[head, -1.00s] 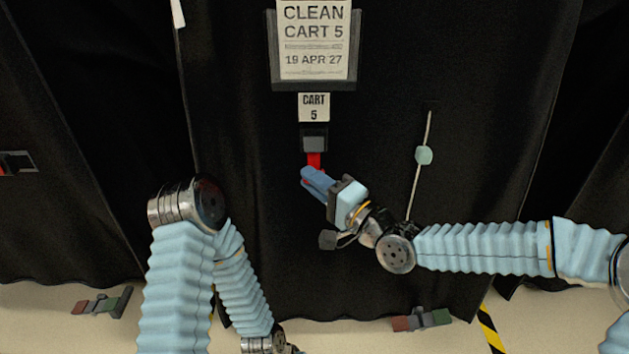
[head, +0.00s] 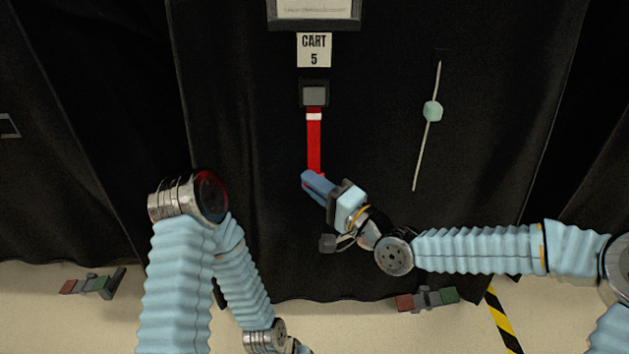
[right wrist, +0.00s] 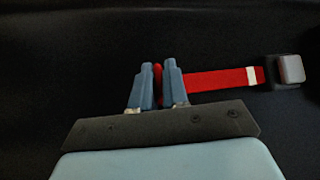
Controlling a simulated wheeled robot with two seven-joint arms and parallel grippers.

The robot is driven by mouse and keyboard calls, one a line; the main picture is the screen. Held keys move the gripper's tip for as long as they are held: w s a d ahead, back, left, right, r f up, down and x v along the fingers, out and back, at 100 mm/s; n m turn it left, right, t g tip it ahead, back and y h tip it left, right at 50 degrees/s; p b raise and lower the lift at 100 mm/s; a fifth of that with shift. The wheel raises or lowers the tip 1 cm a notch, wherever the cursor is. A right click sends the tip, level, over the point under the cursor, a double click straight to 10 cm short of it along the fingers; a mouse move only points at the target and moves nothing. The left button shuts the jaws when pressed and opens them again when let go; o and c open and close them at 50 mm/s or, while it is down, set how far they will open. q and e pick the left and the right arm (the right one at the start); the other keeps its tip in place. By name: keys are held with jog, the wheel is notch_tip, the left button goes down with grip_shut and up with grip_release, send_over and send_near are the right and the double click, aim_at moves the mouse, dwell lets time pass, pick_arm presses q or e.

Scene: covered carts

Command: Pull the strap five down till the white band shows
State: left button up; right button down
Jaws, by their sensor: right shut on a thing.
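The red strap (head: 314,145) hangs straight down from a dark buckle with a grey face (head: 314,95), below the "CART 5" label (head: 314,50). A white band (head: 314,116) shows across the strap just below the buckle. My right gripper (head: 313,181) is shut on the strap's lower end. In the right wrist view the strap (right wrist: 215,80) runs from between the blue fingers (right wrist: 160,85) to the buckle (right wrist: 287,71), with the white band (right wrist: 252,76) near it. My left arm is in the head view at lower left; its gripper's jaws are not shown.
A black cover (head: 240,120) hangs behind the strap. A thin cord with a pale green toggle (head: 432,111) hangs to the right. Cart feet or wheel blocks (head: 427,299) rest on the floor, near yellow-black tape (head: 503,320).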

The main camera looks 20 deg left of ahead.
jog(key=shift+f, duration=0.25)
jog(key=c, duration=1.3)
grip_release()
jog(key=shift+o, duration=0.2)
jog(key=shift+r, duration=0.1)
jog(key=p+v, duration=0.2)
jog(key=v, duration=1.2)
